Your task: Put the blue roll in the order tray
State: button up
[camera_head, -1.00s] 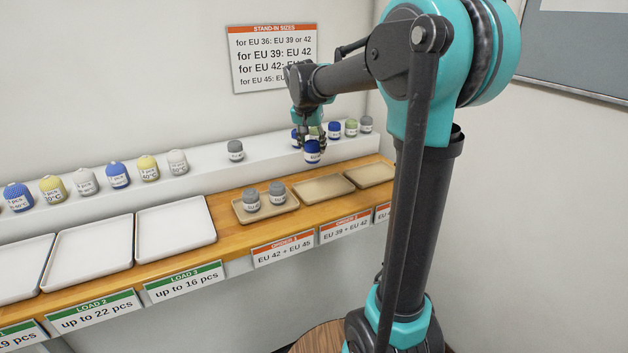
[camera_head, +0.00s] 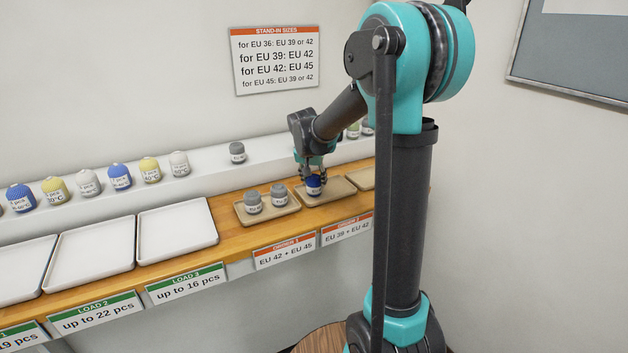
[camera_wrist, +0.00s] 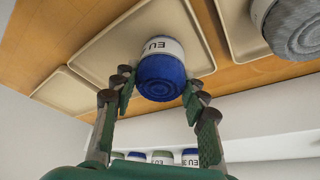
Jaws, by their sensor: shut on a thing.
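The blue roll (camera_head: 314,187) has a white label band beginning "EU"; its size cannot be read. My gripper (camera_head: 313,178) is shut on it from above. The roll is at the left part of the beige order tray (camera_head: 342,187) behind the sign "ORDER 2, EU 39 + EU 42" (camera_head: 347,229). I cannot tell whether it touches the tray. In the wrist view the blue roll (camera_wrist: 160,76) sits between the green-padded fingers, with the tray (camera_wrist: 110,45) around it.
The order 1 tray (camera_head: 246,220) to the left holds two grey rolls (camera_head: 279,195). A third beige tray (camera_head: 362,178) is partly behind my arm. Rolls, including a grey one (camera_head: 237,152), stand on the white back ledge. White load trays (camera_head: 178,232) lie further left.

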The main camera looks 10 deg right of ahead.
jog(key=shift+f, duration=0.1)
jog(key=o, duration=1.1)
jog(key=shift+o, duration=0.2)
jog(key=v, duration=1.2)
jog(key=s+d+f, duration=0.1)
jog(key=s+f, duration=0.2)
jog(key=s+d+f+n, duration=0.1)
jog(key=s+f, duration=0.2)
jog(key=s, duration=0.1)
jog(key=s+d+f+n, duration=0.1)
jog(key=s+d+f, duration=0.1)
jog(key=s, duration=0.1)
jog(key=shift+s+f+y, duration=0.2)
jog(key=shift+f+y, duration=0.2)
jog(key=s+d+f+n+y, duration=0.1)
jog(key=s+d+f+n, duration=0.1)
jog(key=s+f, duration=1)
jog(key=s+n, duration=0.1)
jog(key=s, duration=0.3)
